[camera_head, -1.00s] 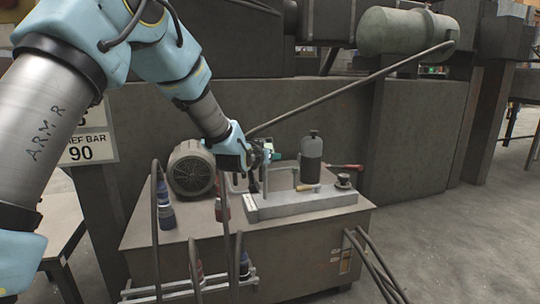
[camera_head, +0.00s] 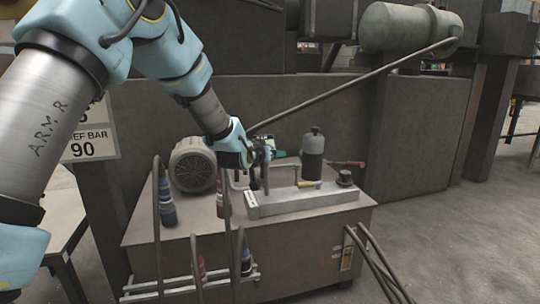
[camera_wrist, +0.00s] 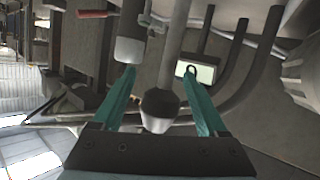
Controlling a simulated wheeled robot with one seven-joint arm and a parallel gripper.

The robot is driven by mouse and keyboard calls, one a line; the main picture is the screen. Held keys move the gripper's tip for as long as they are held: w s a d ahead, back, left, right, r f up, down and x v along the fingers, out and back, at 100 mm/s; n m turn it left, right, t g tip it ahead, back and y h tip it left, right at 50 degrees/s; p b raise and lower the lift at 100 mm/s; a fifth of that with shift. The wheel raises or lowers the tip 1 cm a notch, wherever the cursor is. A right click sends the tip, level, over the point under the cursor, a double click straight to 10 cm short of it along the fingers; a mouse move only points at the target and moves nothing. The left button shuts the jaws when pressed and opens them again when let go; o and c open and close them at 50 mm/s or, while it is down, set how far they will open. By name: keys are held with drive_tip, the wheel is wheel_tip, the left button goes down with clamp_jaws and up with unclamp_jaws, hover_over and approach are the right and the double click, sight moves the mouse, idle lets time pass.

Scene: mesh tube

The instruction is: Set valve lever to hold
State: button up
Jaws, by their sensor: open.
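My gripper (camera_head: 265,156) is above the left part of the grey valve block (camera_head: 300,202) on the power unit. In the wrist view the two teal fingers of my gripper (camera_wrist: 161,72) are apart. A grey lever rod with a dark knob (camera_wrist: 160,104) lies between them, and I cannot tell whether either finger touches it. In the head view the lever (camera_head: 265,180) stands roughly upright under the gripper, its top hidden. A small pale label (camera_head: 251,199) sits on the block's left end. A pale plate (camera_wrist: 199,70) shows beside the right finger in the wrist view; its text is unreadable.
A round motor (camera_head: 193,165) is to the left. Hoses (camera_head: 156,220) rise at the front left. A long pipe (camera_head: 350,85) slants behind.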

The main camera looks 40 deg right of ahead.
drive_tip(key=p+v, duration=0.2)
drive_tip(key=v, duration=0.8)
drive_tip(key=shift+a, duration=0.25)
drive_tip(key=shift+s+r, duration=0.1)
drive_tip(key=shift+r, duration=0.05)
drive_tip(key=w+a+f+n+y+p, duration=0.1)
drive_tip(key=w+a+n+y, duration=0.15)
drive_tip(key=a, duration=0.65)
drive_tip(key=w+a+f+n+y, duration=0.1)
drive_tip(key=w+a+f+y, duration=0.15)
drive_tip(key=a, duration=0.75)
drive_tip(key=w+a+f+n+y+p, duration=0.1)
drive_tip(key=w+a+y, duration=0.25)
drive_tip(key=a, duration=0.55)
drive_tip(key=s+a+n+g+y, duration=0.25)
drive_tip(key=s+a, duration=0.35)
drive_tip(key=a, duration=0.6)
drive_tip(key=s+a+n+g+y, duration=0.25)
drive_tip(key=s+a, duration=0.25)
drive_tip(key=a, duration=0.6)
wheel_tip(320, 180, up, 37)
drive_tip(key=p, duration=3.8)
drive_tip(key=shift+h+p, duration=0.35)
drive_tip(key=shift+h, duration=0.1)
